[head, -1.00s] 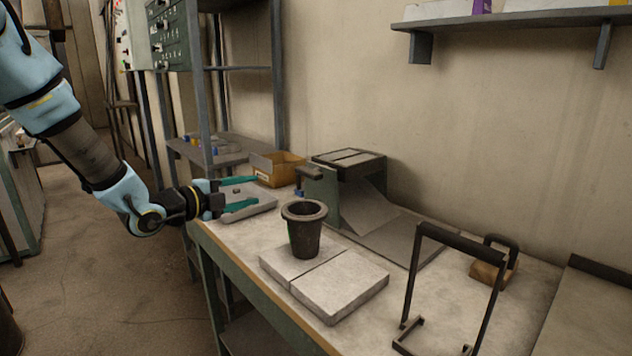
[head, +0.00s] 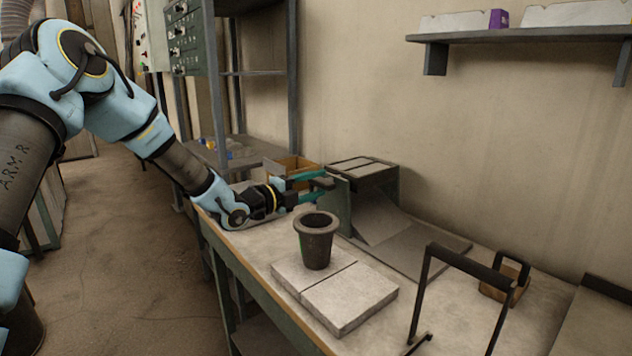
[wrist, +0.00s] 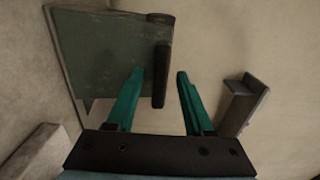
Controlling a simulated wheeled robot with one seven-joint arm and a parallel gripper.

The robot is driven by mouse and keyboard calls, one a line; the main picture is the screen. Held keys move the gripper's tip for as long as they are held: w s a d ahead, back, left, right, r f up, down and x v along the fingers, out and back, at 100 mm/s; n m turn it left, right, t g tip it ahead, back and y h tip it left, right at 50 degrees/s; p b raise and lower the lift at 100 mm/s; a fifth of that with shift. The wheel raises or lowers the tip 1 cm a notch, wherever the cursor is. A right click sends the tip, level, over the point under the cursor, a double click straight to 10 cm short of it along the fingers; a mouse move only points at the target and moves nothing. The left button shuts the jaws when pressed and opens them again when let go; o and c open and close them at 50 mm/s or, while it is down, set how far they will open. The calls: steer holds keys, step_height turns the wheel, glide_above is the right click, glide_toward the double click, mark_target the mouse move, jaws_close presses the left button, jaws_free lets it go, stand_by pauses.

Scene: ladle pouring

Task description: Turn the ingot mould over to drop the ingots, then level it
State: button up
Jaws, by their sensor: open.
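The ingot mould (head: 362,162) is a dark block with pale slots on top. It sits level on a green-grey stand (head: 388,186) at the back of the bench, above a sloping metal chute (head: 385,225). In the wrist view, a dark bar handle (wrist: 160,62) stands out beside the green plate (wrist: 115,60) of the stand. My gripper (head: 322,186) is at the left side of the stand, by this handle. In the wrist view its teal fingers (wrist: 160,76) are open, with the handle's near end showing between them, closer to the left finger. Contact is not visible.
A dark crucible (head: 317,242) stands on pale slabs (head: 350,297) in front of the mould. A cardboard box (head: 292,168) is behind my gripper. A black frame (head: 425,290) and a wood-based block (head: 497,292) stand to the right. A shelf (head: 520,35) hangs above.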

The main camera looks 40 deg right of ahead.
steer(key=shift+d, duration=0.1)
jaws_close()
stand_by(0.4)
stand_by(1.0)
